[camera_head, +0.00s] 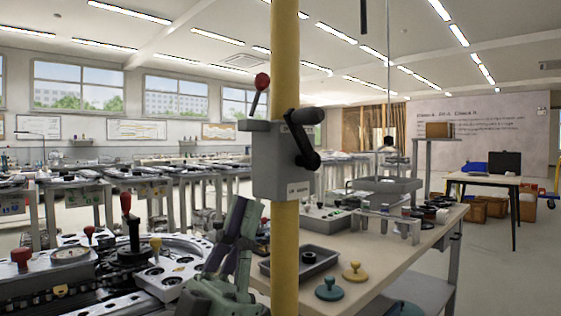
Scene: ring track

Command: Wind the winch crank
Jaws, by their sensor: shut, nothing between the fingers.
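The winch is a grey box (277,160) fixed to an upright yellow pole (285,50). A black crank (304,148) is on its right side, its arm slanting from upper left to lower right. A lever with a red knob (262,82) rises from the box's upper left. My gripper (243,215) is low, left of the pole and below the winch box, with its fingers pointing up. It is shut and empty, apart from the crank. The pole hides what lies directly behind it.
A workbench (385,255) stands right of the pole, with a grey tray (299,262), a teal knobbed disc (329,289) and a yellow one (355,272). Open floor shows at far right.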

